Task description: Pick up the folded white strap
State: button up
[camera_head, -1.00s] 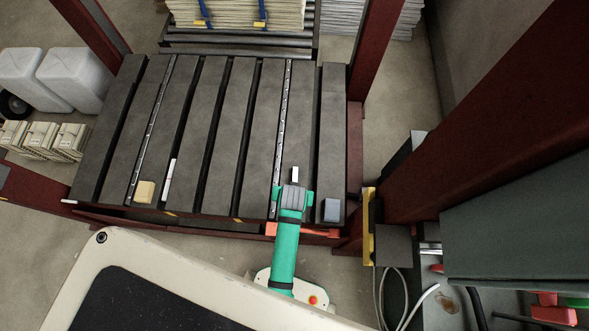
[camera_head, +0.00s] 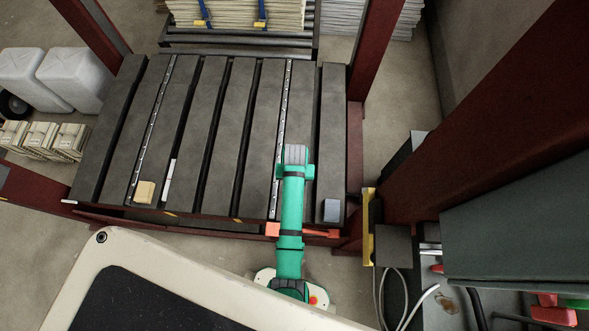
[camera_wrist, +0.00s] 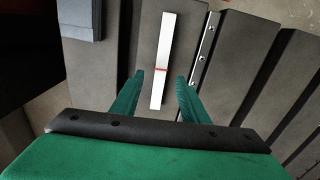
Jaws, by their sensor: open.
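A folded white strap (camera_wrist: 162,62) with a thin red band around it lies on a dark slat in the wrist view. My gripper (camera_wrist: 159,76) is open, with one green finger on each side of the strap's near part. The fingers look apart from the strap; their height above it is hard to tell. In the head view my gripper (camera_head: 295,155) is over the right part of the slatted table and hides this strap. A similar white strip (camera_head: 170,180) lies on the table's left part.
The dark slatted table (camera_head: 225,120) has gaps between its slats and metal perforated strips. A blue-grey block (camera_head: 331,210) lies right of my arm; a tan block (camera_head: 145,192) lies at the front left. A red post (camera_head: 377,45) stands at the back right.

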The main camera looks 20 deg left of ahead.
jog(key=shift+s+f, duration=0.15)
jog(key=shift+f, duration=2.45)
grip_shut()
